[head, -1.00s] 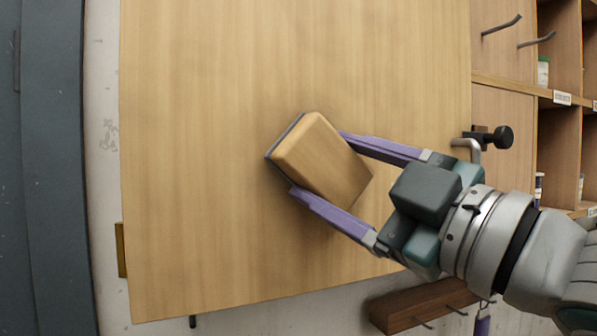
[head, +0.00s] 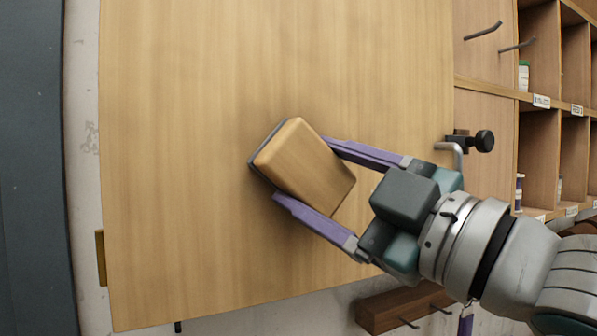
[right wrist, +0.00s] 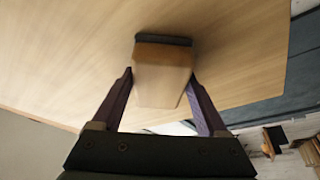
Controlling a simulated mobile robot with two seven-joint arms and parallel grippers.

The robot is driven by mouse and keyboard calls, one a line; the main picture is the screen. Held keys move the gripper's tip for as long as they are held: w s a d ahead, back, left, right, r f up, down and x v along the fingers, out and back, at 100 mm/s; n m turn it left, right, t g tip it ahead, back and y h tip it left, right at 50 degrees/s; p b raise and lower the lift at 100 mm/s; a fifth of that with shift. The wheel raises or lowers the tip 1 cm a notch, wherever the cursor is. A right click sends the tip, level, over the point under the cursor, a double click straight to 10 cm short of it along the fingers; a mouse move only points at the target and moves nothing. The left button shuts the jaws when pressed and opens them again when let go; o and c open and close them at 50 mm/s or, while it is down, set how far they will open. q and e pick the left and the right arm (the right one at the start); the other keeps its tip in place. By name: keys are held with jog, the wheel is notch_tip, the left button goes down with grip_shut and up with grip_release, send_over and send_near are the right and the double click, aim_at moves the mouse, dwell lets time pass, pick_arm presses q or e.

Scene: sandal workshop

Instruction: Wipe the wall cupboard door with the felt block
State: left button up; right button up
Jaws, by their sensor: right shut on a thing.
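The wall cupboard door (head: 200,100) is a large flat light-wood panel filling most of the head view. My right gripper (head: 300,170) is shut on the felt block (head: 305,167), a wooden block with a dark felt face turned to the door. The block is tilted in the head view and lies against or very close to the door; I cannot tell whether the felt touches. In the right wrist view, the block (right wrist: 163,80) sits between the two purple fingers, with its dark edge at the door (right wrist: 80,50). My left gripper is not in view.
A metal handle (head: 452,148) and a dark knob (head: 484,141) are at the door's right edge. Shelf compartments (head: 540,150) stand at the right. A brown hook rail (head: 385,308) is below the door. A dark grey panel (head: 30,170) is at the far left.

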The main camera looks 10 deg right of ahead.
aim_at(286, 148)
jog(key=shift+s+a, duration=0.35)
jog(key=shift+a, duration=0.8)
jog(key=shift+s+a, duration=0.4)
jog(key=shift+a, duration=0.8)
jog(key=shift+s+a, duration=0.35)
jog(key=shift+a, duration=0.8)
notch_tip(286, 148, up, 3)
jog(key=p, duration=0.3)
jog(key=shift+w, duration=0.1)
jog(key=shift+w+d+p, duration=0.15)
jog(key=shift+w+d, duration=0.15)
jog(key=shift+d, duration=0.55)
jog(key=shift+w+d+p, duration=0.15)
jog(key=shift+w+d, duration=0.1)
jog(key=shift+d, duration=0.6)
jog(key=shift+w+d, duration=0.2)
jog(key=shift+d, duration=0.65)
jog(key=shift+w+d, duration=0.2)
jog(key=shift+d, duration=0.65)
jog(key=shift+w+d, duration=0.3)
jog(key=shift+d, duration=0.4)
jog(key=shift+w+d, duration=0.25)
jog(key=shift+d, duration=0.4)
jog(key=shift+w+d, duration=0.1)
jog(key=shift+d, duration=0.2)
